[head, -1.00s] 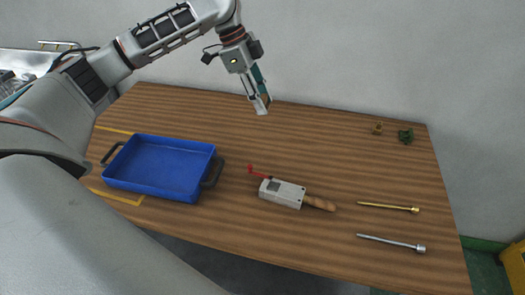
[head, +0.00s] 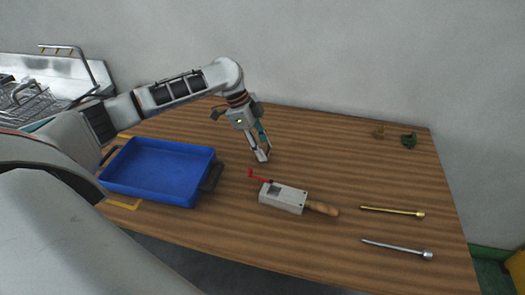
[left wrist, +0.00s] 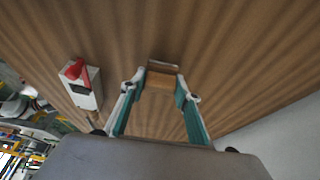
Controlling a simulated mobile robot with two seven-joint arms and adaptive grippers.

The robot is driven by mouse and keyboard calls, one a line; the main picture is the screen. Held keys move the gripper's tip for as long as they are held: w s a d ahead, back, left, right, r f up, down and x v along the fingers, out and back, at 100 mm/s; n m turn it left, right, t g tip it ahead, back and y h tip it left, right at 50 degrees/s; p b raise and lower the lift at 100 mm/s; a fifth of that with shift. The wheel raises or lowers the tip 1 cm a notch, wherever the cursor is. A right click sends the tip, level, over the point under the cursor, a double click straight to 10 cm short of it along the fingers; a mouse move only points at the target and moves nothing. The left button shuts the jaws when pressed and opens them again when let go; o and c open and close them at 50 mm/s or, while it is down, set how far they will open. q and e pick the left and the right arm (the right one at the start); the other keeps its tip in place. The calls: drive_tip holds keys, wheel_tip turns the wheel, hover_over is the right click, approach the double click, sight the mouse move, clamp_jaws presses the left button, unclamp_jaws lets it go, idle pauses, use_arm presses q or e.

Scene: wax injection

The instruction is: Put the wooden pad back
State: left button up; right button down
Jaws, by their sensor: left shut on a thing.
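The wooden pad (left wrist: 161,80) is a small brown block held between the fingertips of my left gripper (left wrist: 160,88) in the left wrist view. The pad is hard to make out there against the similar brown wood. Whether the pad touches the table, I cannot tell. My right gripper is not in view.
A grey box tool with a red crank and wooden handle (head: 283,196) lies just in front of the gripper. A blue tray (head: 158,171) stands at left. Brass (head: 392,211) and silver (head: 397,248) rods lie at right. Small brown (head: 378,133) and green (head: 408,140) pieces sit at back right.

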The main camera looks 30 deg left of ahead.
use_arm(q)
drive_tip(key=shift+f, duration=0.55)
drive_tip(key=o, duration=1)
drive_tip(key=shift+f, duration=0.1)
drive_tip(key=p+v, duration=0.1)
drive_tip(key=v, duration=1.1)
drive_tip(key=shift+p, duration=0.3)
drive_tip(key=shift+s, duration=0.1)
